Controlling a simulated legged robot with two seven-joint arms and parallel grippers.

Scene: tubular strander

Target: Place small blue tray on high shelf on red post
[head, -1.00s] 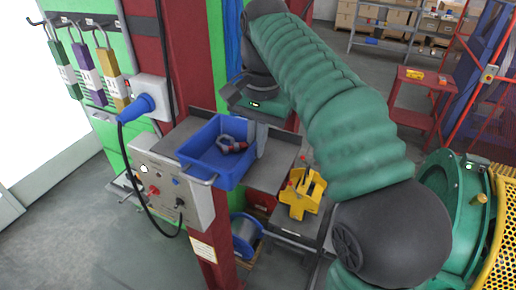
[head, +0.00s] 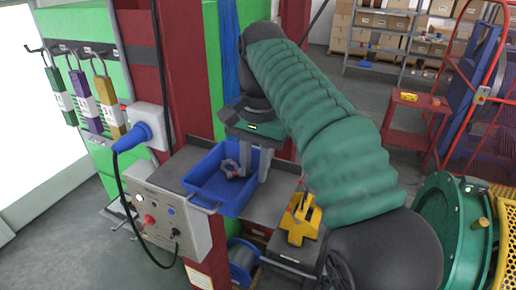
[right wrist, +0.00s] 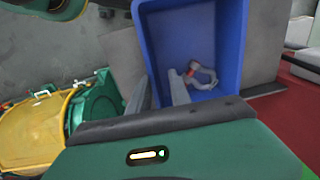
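The small blue tray (head: 205,193) sits at the grey shelf (head: 262,205) beside the red post (head: 183,60), above the grey control box. Its front reaches past the shelf's front edge. My right gripper (head: 255,163) is open at the tray's right wall. In the right wrist view, one finger of the gripper (right wrist: 163,90) is inside the blue tray (right wrist: 215,30) and the other is outside, with a gap between them. A grey shackle with a red part (right wrist: 203,77) lies in the tray. My left gripper is not in view.
Padlocks (head: 108,105) hang at left. A red stand (head: 412,125) is at the back right.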

